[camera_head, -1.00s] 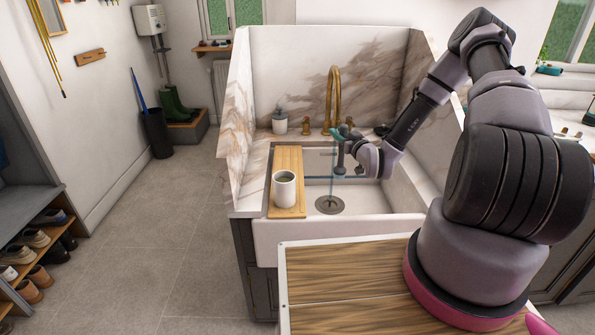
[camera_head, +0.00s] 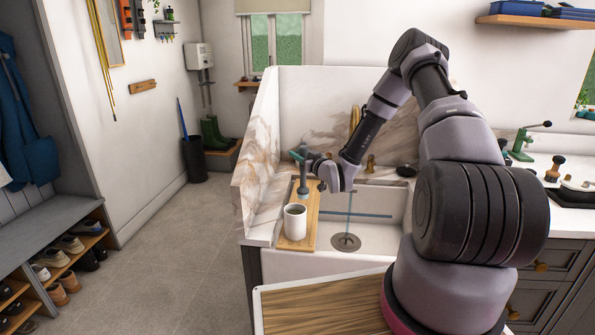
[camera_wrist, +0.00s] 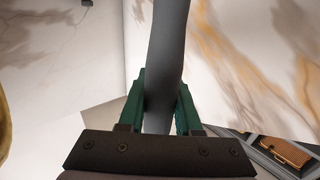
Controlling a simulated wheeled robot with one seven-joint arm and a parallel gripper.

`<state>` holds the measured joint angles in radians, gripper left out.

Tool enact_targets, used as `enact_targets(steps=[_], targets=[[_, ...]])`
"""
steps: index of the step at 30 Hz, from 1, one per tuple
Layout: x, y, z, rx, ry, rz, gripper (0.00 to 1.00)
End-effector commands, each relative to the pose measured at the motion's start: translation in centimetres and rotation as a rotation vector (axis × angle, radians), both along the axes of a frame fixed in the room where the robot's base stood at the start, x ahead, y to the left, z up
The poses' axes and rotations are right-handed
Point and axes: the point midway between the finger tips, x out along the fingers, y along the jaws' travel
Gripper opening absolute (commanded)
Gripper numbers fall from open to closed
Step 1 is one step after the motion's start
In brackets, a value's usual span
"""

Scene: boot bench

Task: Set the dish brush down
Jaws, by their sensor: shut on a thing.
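The dish brush is grey. In the head view its lower end (camera_head: 303,189) hangs over the far part of the wooden board (camera_head: 311,212); I cannot tell whether it touches the board. In the wrist view its thick grey handle (camera_wrist: 168,50) runs upward between the green fingers. My gripper (camera_head: 303,157) is shut on the handle, and its fingers also show in the wrist view (camera_wrist: 162,108). The board lies across the left side of the white sink (camera_head: 380,237).
A white mug (camera_head: 295,222) stands on the near part of the board, close to the brush. A marble splash wall (camera_head: 256,165) rises to the left. The brass tap (camera_head: 354,118) is partly hidden behind my arm. The sink basin to the right holds a drain (camera_head: 345,242).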

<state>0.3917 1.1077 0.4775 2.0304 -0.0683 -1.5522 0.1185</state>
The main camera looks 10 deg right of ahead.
Motion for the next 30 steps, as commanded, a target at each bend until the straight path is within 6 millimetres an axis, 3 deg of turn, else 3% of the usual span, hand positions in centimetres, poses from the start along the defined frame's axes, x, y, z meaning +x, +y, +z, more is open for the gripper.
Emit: enact_targets(steps=[9,21,22,24,30], targets=[[0.0,0.0,-4.0,0.001,0.001,-0.001,0.0],[0.0,0.0,-4.6,0.0,-0.001,0.0,0.0],[0.0,0.0,-4.5,-0.001,-0.001,0.0,0.4],[0.0,0.0,-4.5,-0.001,-0.001,0.0,0.63],[0.0,0.0,-4.5,-0.001,-0.001,0.0,0.63]])
